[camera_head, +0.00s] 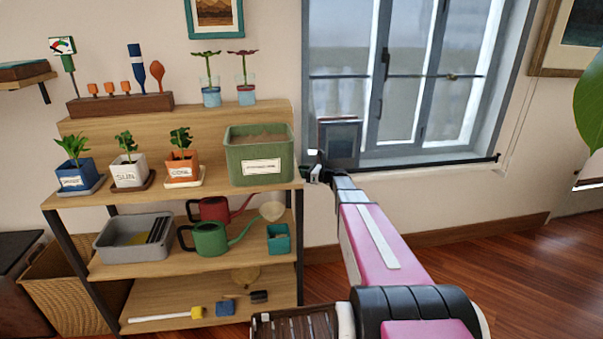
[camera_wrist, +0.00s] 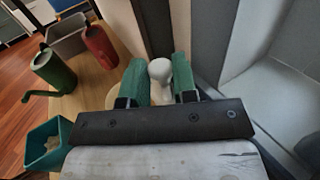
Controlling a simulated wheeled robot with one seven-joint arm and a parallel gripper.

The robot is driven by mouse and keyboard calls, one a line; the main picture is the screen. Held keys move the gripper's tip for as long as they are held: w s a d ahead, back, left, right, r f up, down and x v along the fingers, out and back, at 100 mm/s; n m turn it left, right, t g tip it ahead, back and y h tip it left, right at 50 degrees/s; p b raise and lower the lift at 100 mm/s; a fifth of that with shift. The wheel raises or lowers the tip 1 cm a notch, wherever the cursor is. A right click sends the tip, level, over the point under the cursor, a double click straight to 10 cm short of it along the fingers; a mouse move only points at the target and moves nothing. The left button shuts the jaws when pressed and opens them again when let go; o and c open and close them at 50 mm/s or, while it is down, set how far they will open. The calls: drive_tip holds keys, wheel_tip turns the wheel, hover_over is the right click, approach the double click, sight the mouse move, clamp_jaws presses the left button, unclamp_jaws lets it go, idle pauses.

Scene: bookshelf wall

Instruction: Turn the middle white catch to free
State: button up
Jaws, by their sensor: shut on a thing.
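A white catch (camera_wrist: 160,70) with a rounded end shows between the green fingertips in the wrist view. My gripper (camera_wrist: 160,84) is shut on it, with one finger on each side. In the head view my gripper (camera_head: 316,172) is at the lower left corner of the window, and a small white piece shows beside it. The catch's lower part and its mount are partly hidden by the fingers. I cannot make out other white catches, nor tell which way this one is turned.
The grey window frame (camera_head: 370,155) and sill are right of my gripper. A wooden plant shelf (camera_head: 215,198) stands close on the left, with a green planter (camera_head: 260,170) on top. Watering cans (camera_head: 210,238) stand lower. The floor at right is clear.

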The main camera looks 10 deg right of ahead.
drive_tip(key=o, duration=0.6)
drive_tip(key=v, duration=1.1)
